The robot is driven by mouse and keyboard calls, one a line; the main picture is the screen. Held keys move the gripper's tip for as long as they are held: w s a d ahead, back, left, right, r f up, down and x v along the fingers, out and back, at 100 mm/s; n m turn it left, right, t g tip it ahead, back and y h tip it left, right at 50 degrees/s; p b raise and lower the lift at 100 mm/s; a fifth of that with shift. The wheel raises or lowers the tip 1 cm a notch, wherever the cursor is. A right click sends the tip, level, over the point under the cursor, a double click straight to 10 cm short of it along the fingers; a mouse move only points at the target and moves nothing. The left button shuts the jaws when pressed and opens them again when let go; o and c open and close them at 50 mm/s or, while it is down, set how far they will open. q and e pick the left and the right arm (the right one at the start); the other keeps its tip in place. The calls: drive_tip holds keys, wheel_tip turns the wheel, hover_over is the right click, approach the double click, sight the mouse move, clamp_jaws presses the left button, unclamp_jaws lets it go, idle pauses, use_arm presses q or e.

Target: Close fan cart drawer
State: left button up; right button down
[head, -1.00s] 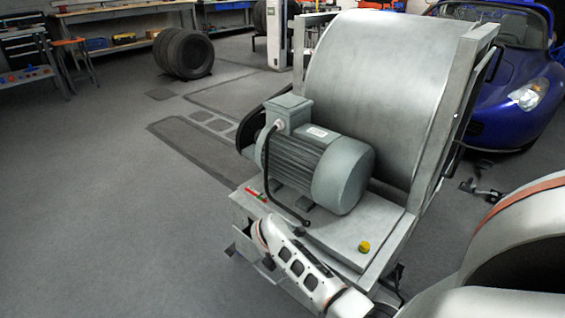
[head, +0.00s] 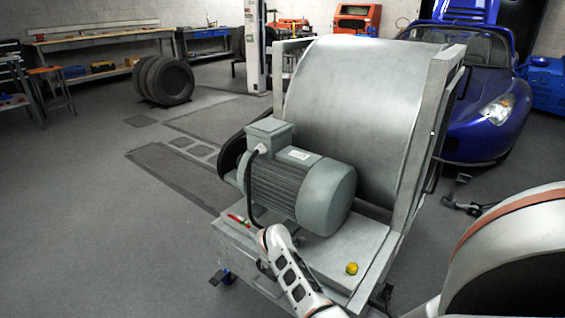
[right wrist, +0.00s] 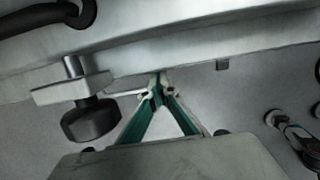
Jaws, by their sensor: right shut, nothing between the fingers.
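The fan cart (head: 250,246) stands in the middle of the head view, carrying a grey motor and a large metal drum housing. Its front side panel is partly covered by my right arm, and I cannot make out the drawer or how far it is open. In the right wrist view, a pale cart edge (right wrist: 235,50) runs across the top. My right gripper (right wrist: 158,90) is shut and empty, its teal fingers meeting just below that edge; I cannot tell if it touches. In the head view this gripper is hardly visible by the cart front. My left gripper is not in view.
A dark caster (right wrist: 90,120) hangs under the cart at left in the wrist view. A yellow button (head: 352,268) sits on the cart top. A blue car (head: 480,120) stands behind at right, stacked tires (head: 163,80) at back left. The floor at left is clear.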

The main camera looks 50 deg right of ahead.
drive_tip(key=shift+d+r, duration=0.2)
drive_tip(key=shift+d, duration=0.25)
drive_tip(key=v, duration=1.2)
drive_tip(key=shift+a, duration=0.4)
drive_tip(key=shift+f, duration=0.15)
